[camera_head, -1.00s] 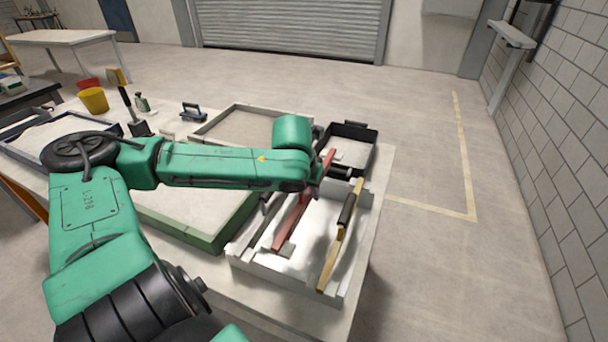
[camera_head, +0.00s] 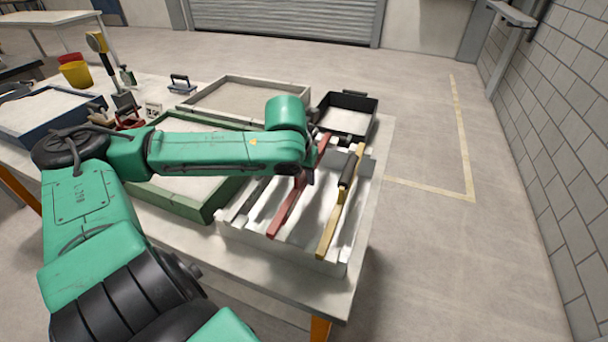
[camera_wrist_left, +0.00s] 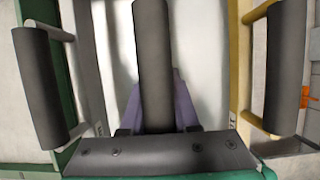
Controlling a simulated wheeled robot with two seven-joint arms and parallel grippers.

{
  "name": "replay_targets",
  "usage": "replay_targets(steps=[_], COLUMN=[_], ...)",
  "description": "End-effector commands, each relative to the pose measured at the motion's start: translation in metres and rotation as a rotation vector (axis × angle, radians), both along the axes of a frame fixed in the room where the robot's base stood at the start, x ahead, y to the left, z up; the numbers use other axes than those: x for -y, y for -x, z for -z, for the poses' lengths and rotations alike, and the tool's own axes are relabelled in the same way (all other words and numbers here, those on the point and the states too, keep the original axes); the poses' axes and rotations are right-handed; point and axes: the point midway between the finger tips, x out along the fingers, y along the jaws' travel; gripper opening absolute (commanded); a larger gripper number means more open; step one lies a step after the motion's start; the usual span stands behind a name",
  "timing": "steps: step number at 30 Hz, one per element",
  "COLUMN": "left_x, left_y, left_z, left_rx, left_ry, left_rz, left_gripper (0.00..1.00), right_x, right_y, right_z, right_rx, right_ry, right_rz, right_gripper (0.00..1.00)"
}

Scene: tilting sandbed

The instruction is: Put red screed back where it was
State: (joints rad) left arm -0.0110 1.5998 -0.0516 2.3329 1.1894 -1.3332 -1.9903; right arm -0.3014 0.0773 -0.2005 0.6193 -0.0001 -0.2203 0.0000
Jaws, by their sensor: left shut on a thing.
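The red screed (camera_head: 287,212) is a long red bar at the middle of the white slotted rack (camera_head: 345,254), roughly in line with the rack's other bars. Its near end is at the rack's front edge; I cannot tell whether it rests fully down. My left gripper (camera_head: 304,179) is shut on its dark handle, seen in the left wrist view as a grip (camera_wrist_left: 153,55) between my fingers. The arm hides part of the bar. The yellow screed (camera_head: 327,236), with its dark handle (camera_head: 348,170), lies to its right. My right gripper is not in view.
Another dark handle (camera_wrist_left: 41,88) stands left of the held one, close by. A black tray (camera_head: 346,118) is behind the rack. A green-framed sandbed (camera_head: 208,208) is to its left, and a pale-framed bed (camera_head: 230,82) is further back.

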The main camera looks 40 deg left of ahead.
Motion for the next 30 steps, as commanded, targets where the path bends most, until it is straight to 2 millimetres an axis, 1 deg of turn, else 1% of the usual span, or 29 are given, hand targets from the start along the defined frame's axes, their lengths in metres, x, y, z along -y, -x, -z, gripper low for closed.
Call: replay_targets(steps=[8, 25, 26, 27, 28, 29, 30], left_x=[0.000, 0.000, 0.000, 0.000, 0.000, 0.000, 0.000], left_y=[-0.001, -0.001, -0.001, -0.001, -0.001, -0.001, -0.001], left_z=[-0.002, 0.009, 0.009, 0.009, 0.009, 0.009, 0.009], left_rx=[0.003, 0.004, 0.004, 0.004, 0.004, 0.003, 0.003], left_ry=[-0.001, -0.001, -0.001, -0.001, -0.001, -0.001, -0.001], left_rz=[0.000, 0.000, 0.000, 0.000, 0.000, 0.000, 0.000], left_gripper=[0.00, 0.00, 0.33, 0.48, 0.60, 0.64, 0.64], right_x=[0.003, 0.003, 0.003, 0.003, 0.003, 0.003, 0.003], right_y=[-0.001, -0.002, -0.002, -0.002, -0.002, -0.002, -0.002], right_z=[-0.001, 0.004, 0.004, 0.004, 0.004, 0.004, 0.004], right_rx=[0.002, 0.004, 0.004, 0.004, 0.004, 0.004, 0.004], right_ry=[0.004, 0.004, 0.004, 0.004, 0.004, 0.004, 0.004], right_rz=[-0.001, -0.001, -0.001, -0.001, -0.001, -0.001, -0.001], right_gripper=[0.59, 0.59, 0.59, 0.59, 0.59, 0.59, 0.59])
